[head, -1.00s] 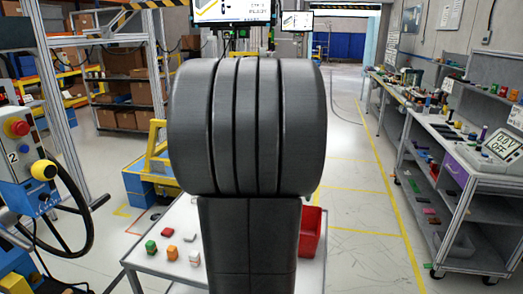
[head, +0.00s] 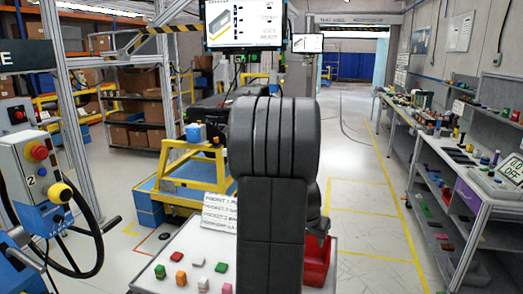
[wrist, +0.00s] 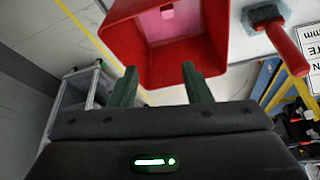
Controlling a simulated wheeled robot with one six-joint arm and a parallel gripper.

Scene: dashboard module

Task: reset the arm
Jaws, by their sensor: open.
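My arm rises in the middle of the head view and hides part of the white table (head: 190,248). In the wrist view my gripper (wrist: 160,84) is open, its two dark green fingers spread wide with nothing between them. In the head view the red bin (head: 318,268) is at the right of the table, partly hidden by my arm. The dark end of my arm shows just above it; the fingers are not clear there.
Several small coloured blocks (head: 180,279) lie on the table's left part. A written sign (head: 219,212) stands behind them. A red-handled tool (wrist: 288,48) lies beside the bin. A control panel with a wheel (head: 45,175) is left; a workbench (head: 450,180) is right. The aisle floor is clear.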

